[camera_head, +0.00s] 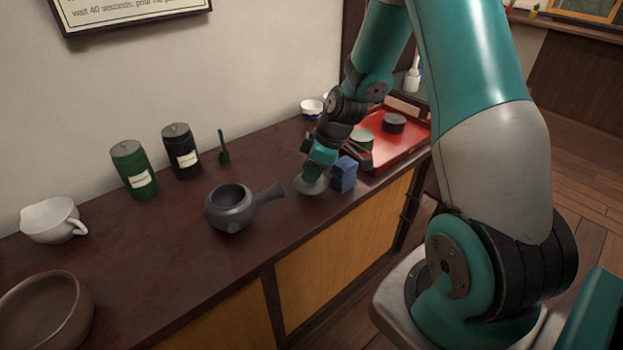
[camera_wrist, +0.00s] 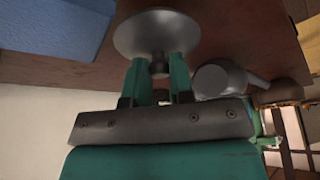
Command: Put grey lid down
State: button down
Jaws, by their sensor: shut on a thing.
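The grey lid (camera_head: 313,187) is a round, shallow disc at the counter, right of the teapot's handle and beside a blue box. In the wrist view the lid (camera_wrist: 157,33) shows with its small knob between the fingertips. My gripper (camera_head: 316,172) is above the lid, pointing down, and its fingers (camera_wrist: 159,68) are shut on the knob. The lid looks low over the counter; I cannot tell whether it touches. The grey teapot (camera_head: 231,208) stands on the counter with its top open and its side handle towards the lid. It also shows in the wrist view (camera_wrist: 219,79).
The blue box (camera_head: 344,174) stands close to the right of the lid. A red tray (camera_head: 394,157) with containers lies farther right. Green (camera_head: 134,170) and black (camera_head: 182,152) canisters stand at the wall. A white cup (camera_head: 53,220) and a brown bowl (camera_head: 45,312) are left. Counter (camera_head: 150,255) in front is clear.

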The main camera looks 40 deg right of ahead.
jog(key=shift+f, duration=1.25)
jog(key=c, duration=1)
grip_release()
jog(key=shift+f, duration=0.1)
jog(key=p+v, duration=0.1)
jog(key=v, duration=1.1)
jog(key=s+a+r+g, duration=0.1)
jog(key=s+a+r, duration=0.15)
jog(key=a, duration=0.45)
jog(key=s+a+r, duration=0.1)
jog(key=a+r, duration=0.3)
jog(key=a, duration=0.3)
jog(key=s+a+r+m+g, duration=0.1)
jog(key=s+a+r, duration=0.1)
jog(key=s+a, duration=0.3)
jog(key=s+a+r+m+g+y, duration=0.1)
jog(key=s+a+r, duration=0.2)
jog(key=s+a, duration=0.3)
jog(key=s, duration=0.4)
jog(key=shift+s+a+r, duration=0.2)
jog(key=shift+s+a, duration=0.1)
jog(key=shift+a, duration=0.05)
